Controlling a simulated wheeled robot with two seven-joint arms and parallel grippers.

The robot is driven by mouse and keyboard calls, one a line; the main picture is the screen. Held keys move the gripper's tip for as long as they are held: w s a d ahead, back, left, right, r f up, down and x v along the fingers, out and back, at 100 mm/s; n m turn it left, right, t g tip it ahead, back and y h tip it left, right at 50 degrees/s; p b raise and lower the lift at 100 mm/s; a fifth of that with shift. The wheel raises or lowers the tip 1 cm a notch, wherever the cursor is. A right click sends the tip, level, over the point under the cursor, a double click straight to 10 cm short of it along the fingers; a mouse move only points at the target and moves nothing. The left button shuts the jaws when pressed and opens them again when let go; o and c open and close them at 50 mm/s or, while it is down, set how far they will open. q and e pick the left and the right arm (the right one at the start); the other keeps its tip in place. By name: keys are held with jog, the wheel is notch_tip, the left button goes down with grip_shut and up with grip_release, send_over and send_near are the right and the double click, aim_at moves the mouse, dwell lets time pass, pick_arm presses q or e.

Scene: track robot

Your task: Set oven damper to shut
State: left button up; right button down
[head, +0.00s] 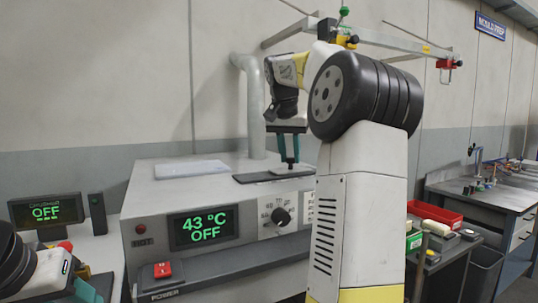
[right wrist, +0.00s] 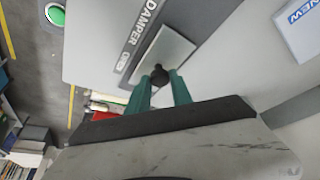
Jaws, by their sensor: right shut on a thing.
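The oven (head: 150,205) is a grey box, its display reading 43 °C OFF. The damper's dark strip (head: 252,178) lies on its top, and in the right wrist view the strip (right wrist: 136,35) reads DAMPER. A black damper knob (right wrist: 158,76) stands on a light metal plate (right wrist: 177,50) beside the lettering. My right gripper (head: 289,162) points down at the damper, its teal fingers (right wrist: 159,82) shut on the knob. The smaller marking on the strip is too small to read. My left gripper (head: 86,292) shows only partly at the lower left, its jaws unclear.
A pipe (head: 254,105) rises behind the damper. A pale flat slab (head: 191,170) lies on the oven top to the left. The front has a black dial (head: 281,217) and a red switch (head: 163,270). A red bin (head: 434,213) and a workbench (head: 480,190) stand to the right.

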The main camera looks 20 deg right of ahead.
dwell(0.7)
jog(key=a, duration=1)
jog(key=shift+s+a, duration=0.25)
jog(key=shift+s, duration=0.15)
jog(key=c, duration=1.1)
grip_release()
jog(key=shift+c, duration=0.2)
jog(key=v, duration=0.8)
